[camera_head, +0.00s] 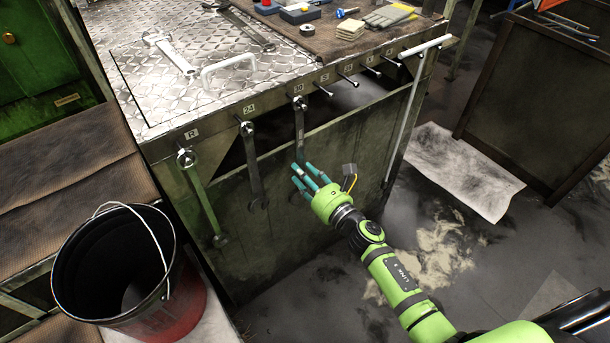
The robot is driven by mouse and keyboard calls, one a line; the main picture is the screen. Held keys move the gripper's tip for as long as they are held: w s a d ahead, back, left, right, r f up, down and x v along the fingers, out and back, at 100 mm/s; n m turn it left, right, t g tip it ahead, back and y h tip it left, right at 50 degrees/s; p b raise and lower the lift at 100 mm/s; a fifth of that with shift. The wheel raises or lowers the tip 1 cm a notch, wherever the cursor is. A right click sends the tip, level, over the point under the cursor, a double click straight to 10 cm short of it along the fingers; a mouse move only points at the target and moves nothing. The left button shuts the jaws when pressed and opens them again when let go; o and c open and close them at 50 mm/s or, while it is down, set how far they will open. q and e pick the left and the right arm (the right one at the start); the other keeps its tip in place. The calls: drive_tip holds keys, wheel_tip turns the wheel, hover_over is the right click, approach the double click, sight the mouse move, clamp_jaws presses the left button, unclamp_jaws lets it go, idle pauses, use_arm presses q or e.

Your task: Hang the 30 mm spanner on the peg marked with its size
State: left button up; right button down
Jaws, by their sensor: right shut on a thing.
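The 30 mm spanner (299,125) is a dark spanner, upright against the bench front. Its top ring is at the peg under the label 30 (299,88); I cannot tell for certain whether the ring is fully over the peg. My right gripper (302,176) is shut on the lower part of this spanner, and its teal fingers hide the spanner's lower end. My left gripper is not in view.
Spanners hang on the peg marked R (203,200) and the peg marked 24 (252,165). Several bare pegs (348,80) lie to the right. A light spanner (170,52) lies on the metal top. A red bucket (150,315) stands at lower left.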

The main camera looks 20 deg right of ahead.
drive_tip(key=shift+f+b, duration=0.1)
drive_tip(key=shift+b, duration=0.25)
idle(0.6)
idle(0.3)
drive_tip(key=c, duration=0.7)
unclamp_jaws()
drive_tip(key=shift+o, duration=0.2)
drive_tip(key=v, duration=1.2)
